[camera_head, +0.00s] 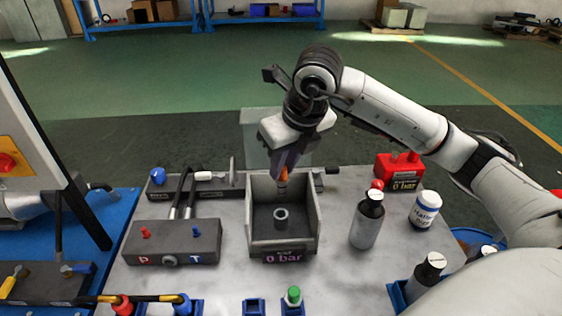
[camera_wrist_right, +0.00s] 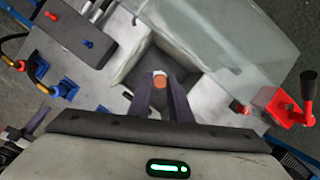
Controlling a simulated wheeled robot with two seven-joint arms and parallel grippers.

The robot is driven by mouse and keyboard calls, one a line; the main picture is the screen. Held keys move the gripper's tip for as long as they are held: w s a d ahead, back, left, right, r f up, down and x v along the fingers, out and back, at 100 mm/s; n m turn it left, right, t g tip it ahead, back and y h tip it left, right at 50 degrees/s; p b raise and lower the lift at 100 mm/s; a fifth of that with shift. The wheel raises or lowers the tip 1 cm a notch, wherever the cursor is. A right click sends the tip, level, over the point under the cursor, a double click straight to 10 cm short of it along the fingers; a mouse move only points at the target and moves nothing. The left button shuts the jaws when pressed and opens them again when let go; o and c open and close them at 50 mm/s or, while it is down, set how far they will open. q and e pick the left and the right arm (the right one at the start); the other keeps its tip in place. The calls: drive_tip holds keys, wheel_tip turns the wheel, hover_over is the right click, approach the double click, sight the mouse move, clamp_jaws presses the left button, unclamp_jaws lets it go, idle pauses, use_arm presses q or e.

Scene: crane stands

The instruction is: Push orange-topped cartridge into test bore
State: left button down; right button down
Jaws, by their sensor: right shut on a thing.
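My right gripper (camera_head: 284,172) is shut on the orange-topped cartridge (camera_head: 283,182), above the back part of a grey open-topped box (camera_head: 312,232) marked "0 bar". The test bore (camera_head: 281,218), a short grey upright cylinder with a dark hole, stands on the box floor, lower in the picture than the cartridge and apart from it. In the right wrist view the cartridge's round orange top (camera_wrist_right: 160,82) shows between the fingers, over the box opening. Its lower part is hidden there. My left gripper is in neither view.
A grey block (camera_head: 172,242) marked P and T stands left of the box. A green-topped item (camera_head: 293,295) sits in a blue holder in front. A clear panel stands behind the box.

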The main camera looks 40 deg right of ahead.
sight(285, 180)
drive_tip(key=shift+w+f+b, duration=0.1)
drive_tip(key=shift+b, duration=0.35)
wheel_tip(285, 180, down, 4)
drive_tip(key=b, duration=0.3)
drive_tip(key=shift+f+b, duration=0.7)
drive_tip(key=shift+b, duration=0.15)
drive_tip(key=shift+f+b, duration=2.2)
drive_tip(key=shift+f, duration=0.3)
drive_tip(key=c, duration=1.5)
unclamp_jaws()
drive_tip(key=shift+c, duration=0.2)
drive_tip(key=shift+r, duration=0.1)
